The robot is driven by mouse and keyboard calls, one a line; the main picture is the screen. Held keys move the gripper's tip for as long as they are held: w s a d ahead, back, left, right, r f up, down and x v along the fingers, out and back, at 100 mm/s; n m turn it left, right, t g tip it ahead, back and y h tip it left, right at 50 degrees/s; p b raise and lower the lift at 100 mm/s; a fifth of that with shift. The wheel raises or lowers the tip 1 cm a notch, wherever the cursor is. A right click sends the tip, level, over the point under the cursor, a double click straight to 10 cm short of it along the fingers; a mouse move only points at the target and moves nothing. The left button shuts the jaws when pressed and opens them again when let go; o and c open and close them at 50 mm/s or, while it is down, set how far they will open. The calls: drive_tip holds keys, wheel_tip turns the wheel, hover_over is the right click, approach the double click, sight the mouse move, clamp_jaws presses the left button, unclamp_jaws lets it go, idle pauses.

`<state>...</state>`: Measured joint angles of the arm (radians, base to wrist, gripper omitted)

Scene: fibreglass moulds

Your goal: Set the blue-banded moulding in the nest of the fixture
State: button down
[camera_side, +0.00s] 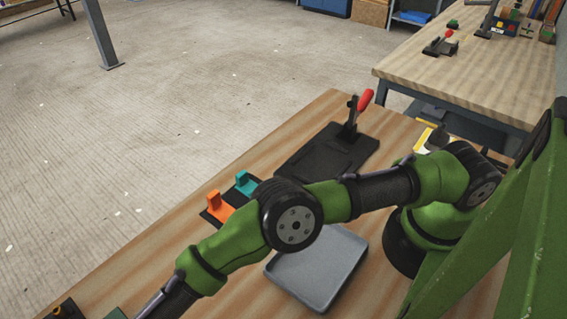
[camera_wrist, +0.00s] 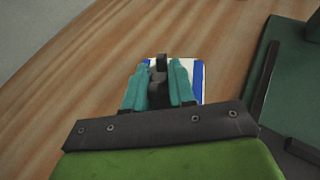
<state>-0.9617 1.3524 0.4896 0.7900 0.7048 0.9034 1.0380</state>
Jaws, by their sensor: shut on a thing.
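In the wrist view my gripper (camera_wrist: 160,80) has teal fingers shut on a dark upright part of the blue-banded moulding. The moulding (camera_wrist: 198,80) is white with blue bands and shows beyond and beside the fingers; the rest is hidden by them. I cannot tell whether it touches the wooden table. In the side view my arm runs off the bottom left edge, so gripper and moulding are out of that picture. A black plate with a shallow recess and a red-handled clamp (camera_side: 330,152), seemingly the fixture, lies on the table's far part.
A dark green plate (camera_wrist: 254,75) with a black rail is right of the moulding in the wrist view. In the side view a grey tray (camera_side: 318,268) lies below my arm. An orange block (camera_side: 217,205) and a teal block (camera_side: 246,184) stand left of it.

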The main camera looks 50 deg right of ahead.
drive_tip(key=c, duration=0.9)
unclamp_jaws()
drive_tip(key=shift+f, duration=0.1)
drive_tip(key=shift+c, duration=0.2)
